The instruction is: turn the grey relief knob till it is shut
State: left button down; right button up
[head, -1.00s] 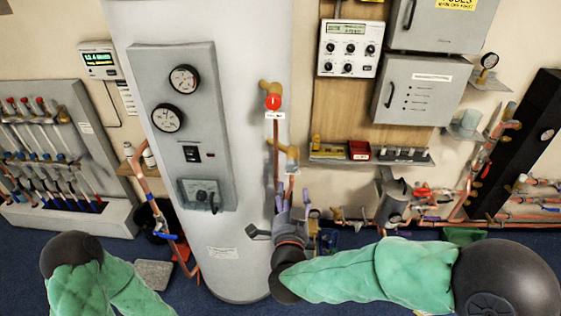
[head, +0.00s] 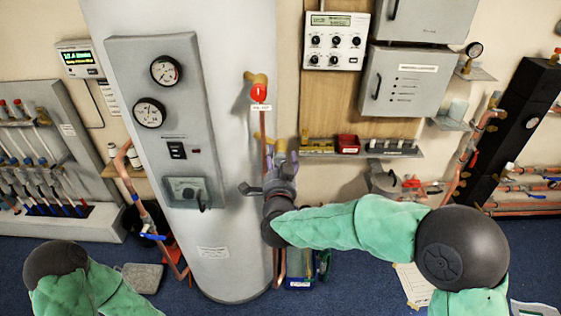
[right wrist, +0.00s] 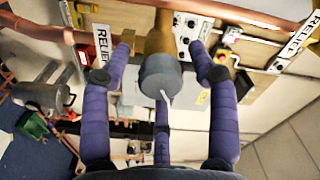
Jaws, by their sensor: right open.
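The grey relief knob (right wrist: 160,76) shows in the right wrist view, with a white pointer mark on its lower edge. It sits on a brass valve body (right wrist: 160,38) on a copper pipe, with white RELIEF labels (right wrist: 102,42) nearby. My right gripper (right wrist: 160,82) is open; two fingers stand left and right of the knob and a third is below it. I see no clear contact. In the head view the right gripper (head: 279,160) is at the brass fitting on the tank's right side, and its fingers hide the knob. My left gripper is out of view; only its arm shows.
A red-handled valve (head: 259,92) sits above the gripper beside the tall grey tank (head: 235,200). A shelf (head: 365,154) with small parts is to the right, below a control box (head: 336,42). A gauge panel (head: 158,110) is on the tank's left.

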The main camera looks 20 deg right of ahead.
jog(key=shift+w, duration=0.15)
jog(key=c, duration=1.2)
jog(key=shift+o, duration=0.2)
jog(key=shift+r+n, duration=0.1)
jog(key=shift+n, duration=0.2)
jog(key=shift+r+n+p, duration=0.1)
jog(key=shift+n+p, duration=0.8)
jog(key=n+p, duration=0.2)
jog(key=n, duration=0.1)
jog(key=shift+n, duration=0.3)
jog(key=n+p, duration=0.2)
jog(key=n, duration=0.1)
jog(key=shift+n+p, duration=1.05)
jog(key=shift+n, duration=0.65)
